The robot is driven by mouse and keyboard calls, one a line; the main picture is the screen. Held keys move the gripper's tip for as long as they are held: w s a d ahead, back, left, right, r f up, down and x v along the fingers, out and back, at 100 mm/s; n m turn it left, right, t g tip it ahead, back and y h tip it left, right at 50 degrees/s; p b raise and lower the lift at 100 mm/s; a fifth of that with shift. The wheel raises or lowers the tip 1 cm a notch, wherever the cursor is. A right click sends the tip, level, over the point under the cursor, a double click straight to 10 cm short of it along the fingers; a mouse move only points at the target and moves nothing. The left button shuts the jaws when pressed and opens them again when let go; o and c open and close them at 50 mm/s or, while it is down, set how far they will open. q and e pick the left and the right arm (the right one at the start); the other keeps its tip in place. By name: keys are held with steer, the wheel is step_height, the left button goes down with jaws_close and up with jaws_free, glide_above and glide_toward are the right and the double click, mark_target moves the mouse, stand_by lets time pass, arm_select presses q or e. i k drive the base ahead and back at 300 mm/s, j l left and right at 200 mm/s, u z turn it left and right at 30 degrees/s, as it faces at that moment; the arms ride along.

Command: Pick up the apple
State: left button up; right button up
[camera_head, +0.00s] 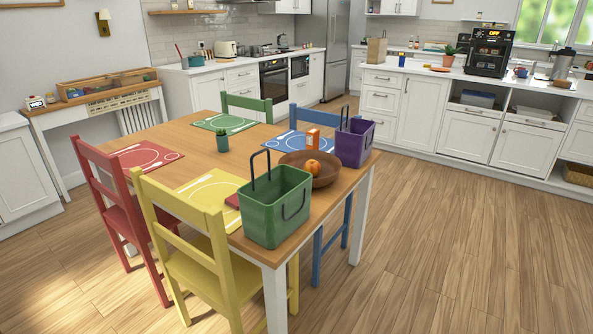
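The apple (313,167) is small and orange-red. It lies in a round brown bowl (327,178) on the wooden dining table (185,142). The bowl stands near the table's right side, between a green basket (277,215) in front and a purple basket (355,145) behind to the right. An orange box (313,139) stands just behind the bowl. The green basket's upright handle rises to the left of the apple. Neither of my grippers shows in the head view.
Red (115,200), yellow (205,265), green (247,104) and blue chairs surround the table. A white counter (470,78) with a black coffee machine (490,50) is at the back right. The floor at right is clear.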

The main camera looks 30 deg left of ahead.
mark_target(313, 166)
steer(key=i+u, duration=0.3)
steer(key=u, duration=0.2)
steer(key=i+l+u, duration=0.15)
steer(key=u, duration=0.3)
steer(key=i+l+u, duration=0.25)
steer(key=u, duration=0.25)
steer(key=i+l, duration=0.05)
